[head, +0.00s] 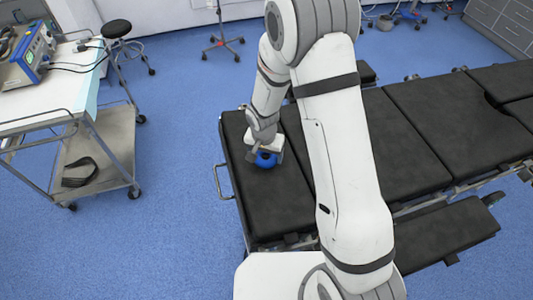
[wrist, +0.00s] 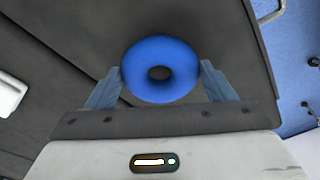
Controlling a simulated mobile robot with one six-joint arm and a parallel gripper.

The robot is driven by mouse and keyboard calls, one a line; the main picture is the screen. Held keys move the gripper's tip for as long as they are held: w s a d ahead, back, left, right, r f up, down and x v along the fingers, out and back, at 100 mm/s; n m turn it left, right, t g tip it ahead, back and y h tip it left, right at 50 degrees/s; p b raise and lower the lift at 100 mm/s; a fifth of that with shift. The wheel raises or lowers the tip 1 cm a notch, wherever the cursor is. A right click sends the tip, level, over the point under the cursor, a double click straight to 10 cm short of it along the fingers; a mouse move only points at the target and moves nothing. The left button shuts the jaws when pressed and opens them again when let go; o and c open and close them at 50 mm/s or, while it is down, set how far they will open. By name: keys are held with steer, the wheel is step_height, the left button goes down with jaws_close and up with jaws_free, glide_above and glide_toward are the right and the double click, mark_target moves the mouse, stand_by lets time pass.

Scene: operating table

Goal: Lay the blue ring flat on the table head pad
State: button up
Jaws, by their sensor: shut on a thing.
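The blue ring (wrist: 160,52) is a thick round donut with a small centre hole. In the wrist view it sits between the two fingers of my gripper (wrist: 160,82), which is shut on its sides. In the head view the blue ring (head: 265,160) shows under my gripper (head: 266,151), over the black head pad (head: 265,205) at the left end of the operating table. The ring looks level and close to the pad. I cannot tell whether it touches the pad. The dark pad (wrist: 215,25) also fills much of the wrist view behind the ring.
The other black table pads (head: 440,105) extend to the right. A side pad (head: 445,235) juts out at the front. A white trolley (head: 60,100) with a device stands at the left, with a black stool (head: 117,30) behind it. Blue floor lies free between trolley and table.

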steer(key=shift+f, duration=0.3)
steer(key=o, duration=1)
steer(key=shift+o, duration=0.2)
steer(key=shift+r, duration=0.2)
steer(key=shift+r, duration=0.5)
step_height(320, 180, up, 11)
steer(key=s, duration=0.1)
steer(key=s+d+r+n+t, duration=0.1)
steer(key=s+d+r+n, duration=0.2)
steer(key=s+d+r, duration=1.2)
steer(key=s+r, duration=0.1)
steer(key=s, duration=0.2)
steer(key=shift+s+r+n+t+b, duration=0.15)
steer(key=shift+s+n+t+b, duration=0.15)
steer(key=shift+s+t, duration=0.1)
